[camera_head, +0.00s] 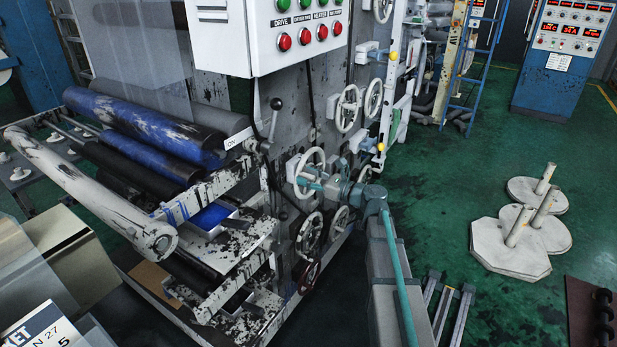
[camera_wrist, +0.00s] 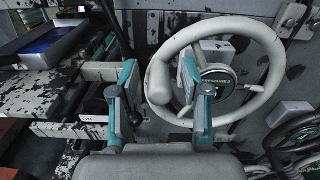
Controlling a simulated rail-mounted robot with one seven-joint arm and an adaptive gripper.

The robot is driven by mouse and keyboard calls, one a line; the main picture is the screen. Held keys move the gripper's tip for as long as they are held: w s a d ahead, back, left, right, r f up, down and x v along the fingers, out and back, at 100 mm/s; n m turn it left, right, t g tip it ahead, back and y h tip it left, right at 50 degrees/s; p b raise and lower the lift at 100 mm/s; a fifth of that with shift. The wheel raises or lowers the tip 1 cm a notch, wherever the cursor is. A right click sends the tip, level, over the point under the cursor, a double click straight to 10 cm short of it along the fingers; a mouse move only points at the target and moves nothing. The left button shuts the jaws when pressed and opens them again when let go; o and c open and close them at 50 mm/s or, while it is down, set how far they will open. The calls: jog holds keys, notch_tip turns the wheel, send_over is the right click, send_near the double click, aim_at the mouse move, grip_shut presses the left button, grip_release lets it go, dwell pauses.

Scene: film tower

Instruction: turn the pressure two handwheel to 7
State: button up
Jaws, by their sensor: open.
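The pressure two handwheel (camera_wrist: 215,26) is a pale grey ring in the wrist view, with a dark hub plate (camera_wrist: 219,77) whose lettering reads as pressure 2. The wheel also shows in the head view (camera_head: 311,152) on the machine's side. A rounded pale handle (camera_wrist: 159,83) sits at the left of its rim. My gripper (camera_wrist: 157,68) has its two teal fingers open, one left of the handle and one right of it, inside the ring. Contact cannot be told. In the head view my gripper (camera_head: 306,182) is at the wheel. No number is readable.
Other handwheels (camera_head: 348,107) crowd the machine's side, above and below this one. A black-knobbed lever (camera_head: 274,118) stands just left of the wheel. Blue-stained rollers (camera_head: 150,125) lie farther left. Green floor (camera_head: 440,185) is open to the right, with pale weights (camera_head: 510,250) on it.

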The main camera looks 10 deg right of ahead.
grip_shut()
dwell(0.5)
